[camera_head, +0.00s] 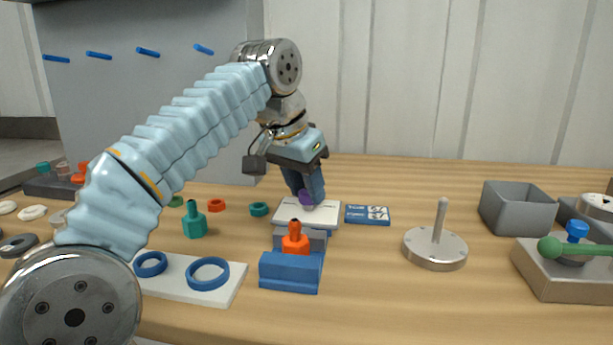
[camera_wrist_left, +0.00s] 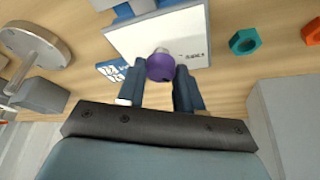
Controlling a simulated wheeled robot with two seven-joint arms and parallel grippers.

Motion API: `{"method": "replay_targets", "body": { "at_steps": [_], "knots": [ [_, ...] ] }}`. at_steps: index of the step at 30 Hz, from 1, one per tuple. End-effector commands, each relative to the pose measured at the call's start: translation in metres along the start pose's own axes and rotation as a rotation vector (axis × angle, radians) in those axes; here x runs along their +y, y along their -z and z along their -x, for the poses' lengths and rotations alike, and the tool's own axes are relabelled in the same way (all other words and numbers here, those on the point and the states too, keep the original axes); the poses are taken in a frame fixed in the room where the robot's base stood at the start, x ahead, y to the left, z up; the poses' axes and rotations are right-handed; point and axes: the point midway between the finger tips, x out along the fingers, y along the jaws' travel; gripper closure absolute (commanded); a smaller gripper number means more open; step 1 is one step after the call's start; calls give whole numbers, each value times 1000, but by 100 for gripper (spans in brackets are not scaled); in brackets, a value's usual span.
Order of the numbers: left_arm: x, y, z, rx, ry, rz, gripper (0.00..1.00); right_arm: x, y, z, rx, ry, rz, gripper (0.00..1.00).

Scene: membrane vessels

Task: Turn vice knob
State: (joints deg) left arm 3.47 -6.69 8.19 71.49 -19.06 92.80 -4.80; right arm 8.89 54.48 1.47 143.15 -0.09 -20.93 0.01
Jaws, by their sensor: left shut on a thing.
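A small purple knob (camera_head: 306,198) stands at a white labelled plate (camera_head: 292,211) behind the blue vice (camera_head: 290,272). An orange bolt-like piece (camera_head: 295,238) stands upright at the vice's grey jaw. My left gripper (camera_head: 305,196) points down over the plate and is shut on the purple knob. The left wrist view shows the knob (camera_wrist_left: 160,66) between the two dark blue fingertips (camera_wrist_left: 161,74), above the white plate (camera_wrist_left: 185,35). The fingers partly hide the knob in the head view. My right gripper is not in view.
A blue label card (camera_head: 368,215) lies right of the plate. A metal disc with a post (camera_head: 435,249), a grey bin (camera_head: 517,209) and a green-handled valve block (camera_head: 565,272) stand further right. A white board with blue rings (camera_head: 190,277) and a teal bolt (camera_head: 194,224) are left.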

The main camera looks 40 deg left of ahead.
Motion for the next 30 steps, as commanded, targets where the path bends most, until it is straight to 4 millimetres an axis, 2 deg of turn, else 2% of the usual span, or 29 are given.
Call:
{"method": "replay_targets", "body": {
  "at_steps": [18, 30],
  "knots": [
    [-4, 2, 2, -1, -225, -538, 95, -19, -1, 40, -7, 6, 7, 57],
    [-6, 4, -1, -1, -370, -890, 95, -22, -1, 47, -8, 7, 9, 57]
  ]
}}
